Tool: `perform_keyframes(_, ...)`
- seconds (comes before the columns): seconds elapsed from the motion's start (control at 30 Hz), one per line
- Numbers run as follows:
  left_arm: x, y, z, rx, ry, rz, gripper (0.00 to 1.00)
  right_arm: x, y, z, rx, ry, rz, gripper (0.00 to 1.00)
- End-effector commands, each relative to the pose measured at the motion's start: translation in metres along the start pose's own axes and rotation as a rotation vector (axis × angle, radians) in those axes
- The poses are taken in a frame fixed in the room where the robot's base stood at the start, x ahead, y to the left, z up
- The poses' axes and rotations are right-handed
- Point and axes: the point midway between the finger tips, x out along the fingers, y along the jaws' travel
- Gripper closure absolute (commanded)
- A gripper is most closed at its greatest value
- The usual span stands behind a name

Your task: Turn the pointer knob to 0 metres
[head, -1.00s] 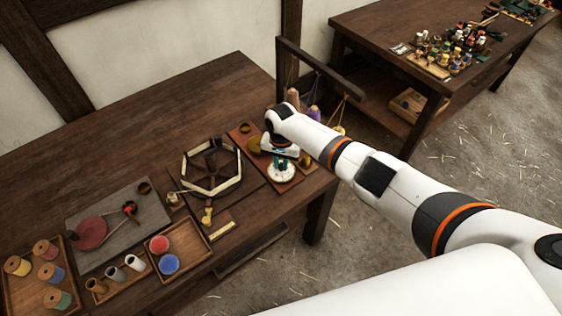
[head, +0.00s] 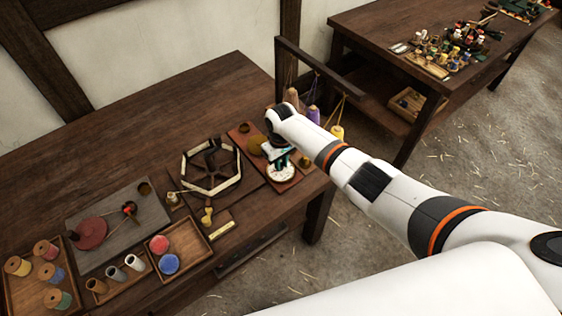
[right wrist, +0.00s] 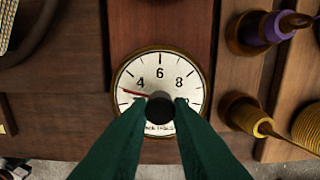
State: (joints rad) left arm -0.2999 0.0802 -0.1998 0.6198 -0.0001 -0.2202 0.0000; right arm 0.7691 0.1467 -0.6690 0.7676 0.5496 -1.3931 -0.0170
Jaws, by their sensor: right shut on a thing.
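The white round dial (head: 281,173) sits on a reddish-brown board at the table's right end. It fills the middle of the right wrist view (right wrist: 160,62), with 4, 6 and 8 readable and its lower part hidden by the fingers. The dark pointer knob (right wrist: 160,109) stands at its centre. Its red pointer (right wrist: 133,92) points left and slightly up, just past the 4 on the side away from the 6. My right gripper (right wrist: 160,112) is shut on the knob, one green finger on each side; it also shows in the head view (head: 280,158). My left gripper is out of view.
Cones of purple (right wrist: 268,28) and yellow thread (right wrist: 246,117) stand right of the dial. A hexagonal wooden reel (head: 211,168) is to its left. Farther left are a tray with red and blue discs (head: 179,247) and several spools. A second table stands at the back right.

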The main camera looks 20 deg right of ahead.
Motion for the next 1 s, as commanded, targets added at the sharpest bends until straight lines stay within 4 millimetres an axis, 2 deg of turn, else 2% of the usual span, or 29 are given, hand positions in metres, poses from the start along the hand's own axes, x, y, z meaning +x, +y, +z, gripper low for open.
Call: perform_keyframes(1.0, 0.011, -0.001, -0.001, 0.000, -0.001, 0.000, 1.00, -0.001, -0.003, 0.003, -0.959, -0.005, -0.003, 1.00)
